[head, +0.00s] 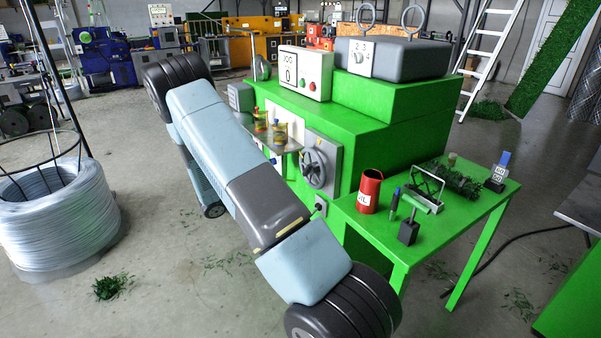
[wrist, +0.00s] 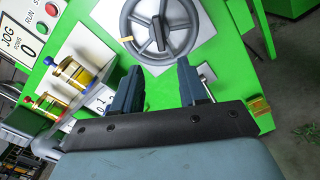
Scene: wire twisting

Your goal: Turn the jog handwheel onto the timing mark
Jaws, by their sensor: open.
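The jog handwheel (head: 320,166) is a dark grey spoked wheel on a light plate on the front of the green machine. In the wrist view the handwheel (wrist: 161,27) is at the top centre, with a dark bar across its hub and a small orange-tan mark (wrist: 127,39) at its left rim. My gripper (wrist: 159,82) is open and empty, its two blue-grey fingers apart and pointing toward the wheel. A gap shows between the fingertips and the wheel's lower rim. In the head view my arm covers the area left of the wheel and my gripper is hidden.
Oiler cups with yellow fluid (wrist: 77,72) sit left of the wheel. The JOG counter box (head: 305,74) reads 0 on top of the machine. A green side table (head: 384,235) holds a red can (head: 369,191) and tools. A wire coil (head: 60,212) stands at left.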

